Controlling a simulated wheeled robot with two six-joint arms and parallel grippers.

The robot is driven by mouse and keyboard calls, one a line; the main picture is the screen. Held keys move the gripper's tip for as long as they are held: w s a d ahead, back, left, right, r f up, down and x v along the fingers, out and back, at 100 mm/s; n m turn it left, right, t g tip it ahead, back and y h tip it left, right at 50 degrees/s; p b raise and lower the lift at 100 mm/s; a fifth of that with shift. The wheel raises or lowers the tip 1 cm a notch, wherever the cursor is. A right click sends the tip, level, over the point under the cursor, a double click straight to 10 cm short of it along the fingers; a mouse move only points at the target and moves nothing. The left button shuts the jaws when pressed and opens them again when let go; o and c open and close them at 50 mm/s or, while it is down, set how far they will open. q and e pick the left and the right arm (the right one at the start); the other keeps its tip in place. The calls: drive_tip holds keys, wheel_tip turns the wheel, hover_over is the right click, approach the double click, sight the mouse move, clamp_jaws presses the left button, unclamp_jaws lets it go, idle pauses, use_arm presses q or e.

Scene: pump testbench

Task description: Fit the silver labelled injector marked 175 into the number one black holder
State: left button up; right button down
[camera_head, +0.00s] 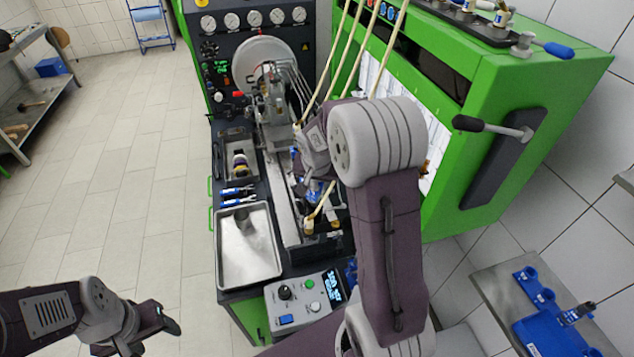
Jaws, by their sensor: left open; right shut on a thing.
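My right gripper (311,184) is over the pump bench, largely hidden by its own wrist and arm. It is shut on a small, mostly hidden part that looks like an injector; no 175 label is readable. Below it, dark holders with brass-coloured fittings (309,227) stand along the bench's right side. I cannot tell which holder is number one, or whether the held part touches it. My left gripper (168,322) is open and empty at the lower left, over the floor and away from the bench.
A control box (303,300) stands in front. The green cabinet (480,130) rises on the right. A blue rack (545,318) stands at the lower right.

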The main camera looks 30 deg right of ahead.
drive_tip(key=shift+f+b, duration=0.55)
drive_tip(key=shift+f, duration=0.35)
drive_tip(key=shift+r, duration=0.1)
idle(0.7)
drive_tip(key=shift+f+b, duration=0.6)
drive_tip(key=shift+b, duration=0.15)
drive_tip(key=c, duration=1.2)
unclamp_jaws()
drive_tip(key=shift+c, duration=0.2)
drive_tip(key=shift+o, duration=0.2)
drive_tip(key=shift+r, duration=0.15)
